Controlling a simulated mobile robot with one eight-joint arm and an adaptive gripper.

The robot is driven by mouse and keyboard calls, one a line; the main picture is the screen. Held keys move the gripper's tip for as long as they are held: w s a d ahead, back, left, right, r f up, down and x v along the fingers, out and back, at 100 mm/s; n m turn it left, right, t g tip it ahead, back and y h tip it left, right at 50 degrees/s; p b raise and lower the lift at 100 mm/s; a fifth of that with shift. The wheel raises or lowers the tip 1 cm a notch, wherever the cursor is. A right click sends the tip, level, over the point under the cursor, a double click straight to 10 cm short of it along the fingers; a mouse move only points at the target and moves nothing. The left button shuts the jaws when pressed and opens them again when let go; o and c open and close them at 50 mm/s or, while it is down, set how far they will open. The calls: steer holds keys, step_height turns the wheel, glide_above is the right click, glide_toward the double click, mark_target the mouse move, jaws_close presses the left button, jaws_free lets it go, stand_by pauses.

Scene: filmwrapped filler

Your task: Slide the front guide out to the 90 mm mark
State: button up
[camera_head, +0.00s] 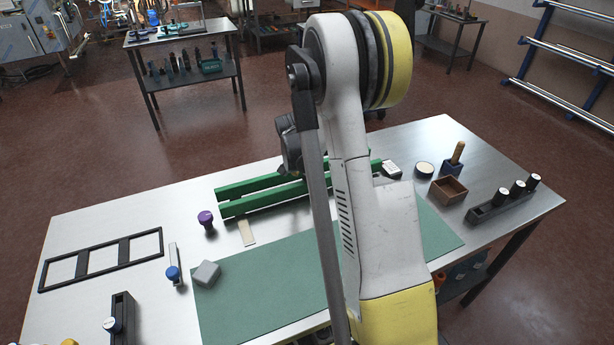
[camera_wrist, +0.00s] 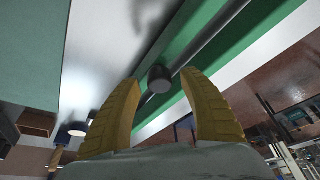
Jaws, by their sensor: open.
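Two long green rails lie side by side on the metal table. In the head view, the front rail (camera_head: 262,204) is nearer the green mat and the back rail (camera_head: 248,185) is behind it; my arm hides their right part. In the wrist view, the mat-side rail (camera_wrist: 197,33) and the other rail (camera_wrist: 222,75) run diagonally with a gap between. A dark round knob (camera_wrist: 159,80) shows between the fingertips of my gripper (camera_wrist: 160,85). The yellow fingers are open, apart on either side of it; contact cannot be told. A pale strip (camera_head: 246,232) lies before the front rail. Mark numbers are unreadable.
A purple knob (camera_head: 206,217) stands left of the strip. A grey block (camera_head: 206,273) sits at the corner of the green mat (camera_head: 262,284). A black frame (camera_head: 100,258) lies far left. A brown box (camera_head: 449,190) and a black holder (camera_head: 503,206) stand right.

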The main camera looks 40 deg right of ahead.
steer(key=shift+f, duration=0.1)
jaws_close()
steer(key=shift+s+a+b, duration=0.1)
steer(key=shift+s+a, duration=0.15)
steer(key=shift+s, duration=0.45)
steer(key=shift+s+a+b, duration=0.15)
steer(key=shift+s+a, duration=0.05)
steer(key=shift+s, duration=0.45)
steer(key=shift+s+a+b, duration=0.1)
steer(key=shift+s+a, duration=0.15)
steer(key=shift+s, duration=0.45)
jaws_free()
steer(key=shift+s+d, duration=0.1)
